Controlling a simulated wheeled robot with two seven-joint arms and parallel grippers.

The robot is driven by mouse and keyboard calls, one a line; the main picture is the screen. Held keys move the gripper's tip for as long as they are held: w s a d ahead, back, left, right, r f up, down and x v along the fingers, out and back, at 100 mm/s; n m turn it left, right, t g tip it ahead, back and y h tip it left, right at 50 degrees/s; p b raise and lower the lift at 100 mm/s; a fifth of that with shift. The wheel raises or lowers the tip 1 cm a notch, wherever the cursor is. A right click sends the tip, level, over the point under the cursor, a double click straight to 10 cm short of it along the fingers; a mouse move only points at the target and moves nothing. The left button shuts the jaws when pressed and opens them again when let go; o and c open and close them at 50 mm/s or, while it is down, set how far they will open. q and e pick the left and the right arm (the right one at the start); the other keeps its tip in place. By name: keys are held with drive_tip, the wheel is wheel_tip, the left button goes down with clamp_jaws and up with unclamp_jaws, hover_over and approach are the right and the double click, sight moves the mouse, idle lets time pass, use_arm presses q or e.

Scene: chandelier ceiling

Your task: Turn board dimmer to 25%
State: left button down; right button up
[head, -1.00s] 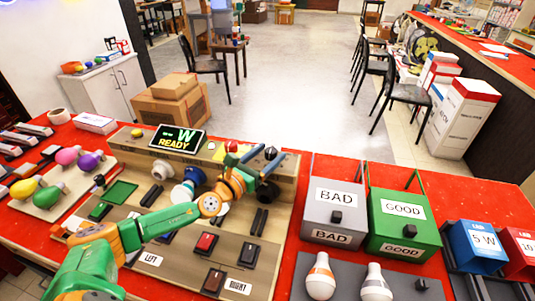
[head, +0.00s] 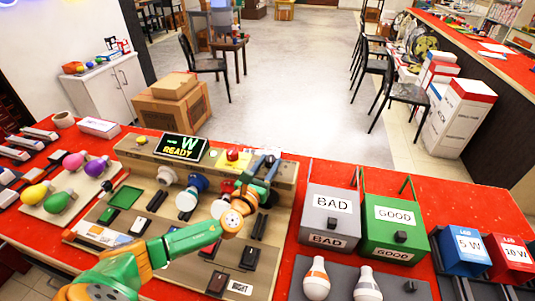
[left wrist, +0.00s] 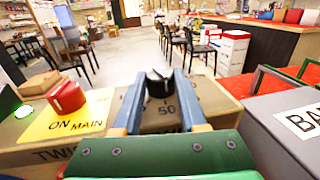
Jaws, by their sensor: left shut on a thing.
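The board dimmer is a black knob (left wrist: 158,82) with a white pointer mark, on top of the wooden test board (head: 186,142), near its right end. A "50" is printed in front of it in the left wrist view. My left gripper (head: 268,163) is at the board's upper right, its blue fingers on either side of the knob in the left wrist view (left wrist: 160,88). It is shut on the knob, which is mostly hidden by the fingers in the head view. The knob's exact angle is hard to read. My right gripper is not in view.
A red knob (left wrist: 66,97) sits on a yellow "ON MAIN" plate just left of the dimmer. A screen (head: 181,148) reads "W READY". A grey BAD bin (head: 330,221) and green GOOD bin (head: 396,228) stand close on the right. Bulbs and switches crowd the board.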

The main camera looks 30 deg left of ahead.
use_arm(q)
drive_tip(key=shift+d+r+n+y+p, duration=0.15)
drive_tip(key=shift+r+n+y+p, duration=0.15)
drive_tip(key=shift+n+y, duration=0.35)
drive_tip(key=y, duration=0.1)
drive_tip(key=n+y, duration=0.1)
drive_tip(key=shift+w+d+f+n+g+y, duration=0.1)
drive_tip(key=shift+f+n+g+y, duration=0.15)
drive_tip(key=shift+g+y, duration=0.15)
drive_tip(key=n+g+y, duration=0.1)
drive_tip(key=y, duration=0.1)
drive_tip(key=shift+d+f+n+y, duration=0.1)
drive_tip(key=shift+n+y, duration=0.25)
drive_tip(key=shift+n, duration=0.05)
drive_tip(key=shift+w+n+g+y+b, duration=0.1)
drive_tip(key=shift+n+g+y+b, duration=0.3)
drive_tip(key=shift+n+g+y, duration=0.55)
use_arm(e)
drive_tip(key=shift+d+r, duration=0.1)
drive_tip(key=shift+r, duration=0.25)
use_arm(q)
drive_tip(key=shift+y, duration=0.25)
drive_tip(key=shift+c, duration=2.3)
unclamp_jaws()
